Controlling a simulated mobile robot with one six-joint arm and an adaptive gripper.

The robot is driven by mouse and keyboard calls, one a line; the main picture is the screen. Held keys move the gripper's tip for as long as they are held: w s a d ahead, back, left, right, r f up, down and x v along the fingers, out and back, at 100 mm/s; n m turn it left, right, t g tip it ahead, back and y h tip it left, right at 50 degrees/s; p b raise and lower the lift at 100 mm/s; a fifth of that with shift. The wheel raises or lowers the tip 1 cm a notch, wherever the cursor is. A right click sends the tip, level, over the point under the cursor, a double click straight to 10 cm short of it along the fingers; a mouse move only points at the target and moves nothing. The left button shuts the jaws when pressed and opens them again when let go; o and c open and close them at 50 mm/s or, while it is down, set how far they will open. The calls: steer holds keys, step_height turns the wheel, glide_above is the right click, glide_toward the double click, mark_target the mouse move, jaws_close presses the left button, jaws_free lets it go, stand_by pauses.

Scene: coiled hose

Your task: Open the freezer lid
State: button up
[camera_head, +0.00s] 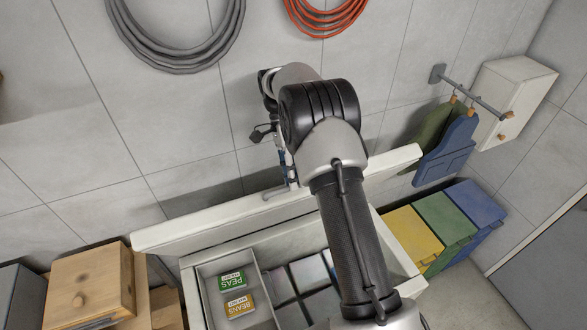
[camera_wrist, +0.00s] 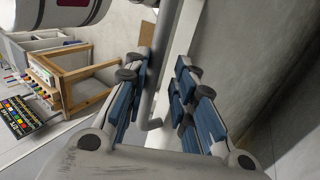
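The freezer lid (camera_head: 220,213) is a long white panel, raised and tilted up at the back of the white freezer (camera_head: 408,262) in the head view. The open freezer shows a green peas box (camera_head: 231,281) and a yellow beans box (camera_head: 240,303). My gripper (camera_wrist: 157,78) is at the lid's grey bar handle (camera_wrist: 166,70). In the wrist view the blue-padded fingers stand apart on either side of the bar, with a visible gap on the right. In the head view my arm hides part of the lid and interior.
Grey (camera_head: 175,55) and orange (camera_head: 325,18) hoses hang on the wall behind. Aprons (camera_head: 447,148) and a white cabinet (camera_head: 515,100) are at the right, above yellow, green and blue bins (camera_head: 445,225). A wooden box (camera_head: 92,285) stands left of the freezer.

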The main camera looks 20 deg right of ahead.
steer(key=v, duration=0.7)
steer(key=shift+s, duration=0.15)
stand_by(0.4)
